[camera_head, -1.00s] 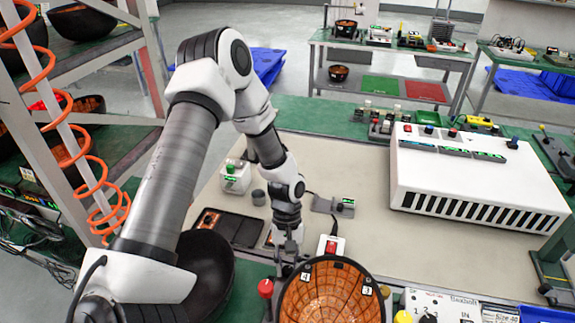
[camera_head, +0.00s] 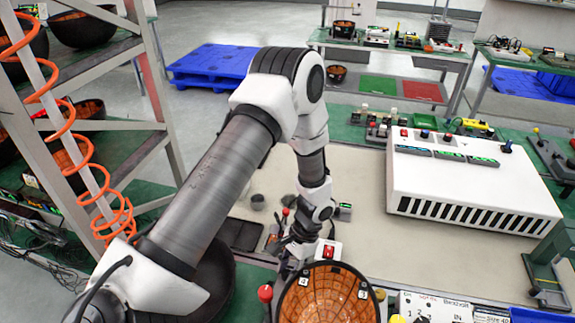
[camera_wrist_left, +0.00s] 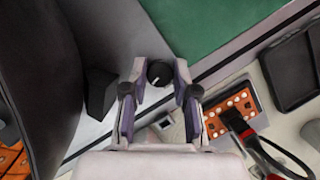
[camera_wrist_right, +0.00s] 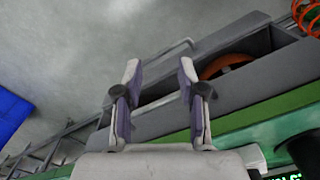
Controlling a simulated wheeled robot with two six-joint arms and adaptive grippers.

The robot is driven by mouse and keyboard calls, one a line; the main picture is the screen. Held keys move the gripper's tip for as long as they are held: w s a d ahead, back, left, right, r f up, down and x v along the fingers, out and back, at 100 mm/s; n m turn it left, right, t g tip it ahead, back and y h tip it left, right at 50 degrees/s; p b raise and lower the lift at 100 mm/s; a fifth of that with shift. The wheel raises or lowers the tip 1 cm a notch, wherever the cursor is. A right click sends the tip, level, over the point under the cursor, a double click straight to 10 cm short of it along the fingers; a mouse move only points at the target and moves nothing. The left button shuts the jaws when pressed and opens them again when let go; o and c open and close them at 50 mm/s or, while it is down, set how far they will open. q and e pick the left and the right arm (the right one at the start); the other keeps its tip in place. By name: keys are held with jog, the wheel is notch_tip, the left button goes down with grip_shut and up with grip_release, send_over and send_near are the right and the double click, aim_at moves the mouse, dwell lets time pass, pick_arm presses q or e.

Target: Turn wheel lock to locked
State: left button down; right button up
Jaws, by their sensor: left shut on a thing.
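A small round black knob (camera_wrist_left: 159,72) with a pale pointer mark shows in the left wrist view, beside a green surface and a grey edge. I take it to be the wheel lock, but no label on it is readable. My left gripper (camera_wrist_left: 160,71) has its fingertips on both sides of the knob and is shut on it. In the head view my left gripper (camera_head: 284,254) reaches down just behind the orange-lined bowl, and the knob is hidden there. My right gripper (camera_wrist_right: 160,69) shows only in the right wrist view, open and empty.
The orange-lined bowl (camera_head: 326,296) stands close in front of my left gripper. A red-knobbed post (camera_head: 265,293) is just left of it. A white vented box (camera_head: 470,185) fills the right of the bench. The beige mat (camera_head: 365,235) is partly clear. A shelf rack stands left.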

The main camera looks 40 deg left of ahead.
pick_arm(q)
jog(key=shift+m+y, duration=0.5)
jog(key=shift+m, duration=0.8)
jog(key=c, duration=0.9)
grip_release()
jog(key=shift+d, duration=0.1)
jog(key=v, duration=1.2)
jog(key=shift+s, duration=0.2)
jog(key=shift+d+r+p, duration=0.1)
jog(key=shift+p, duration=0.2)
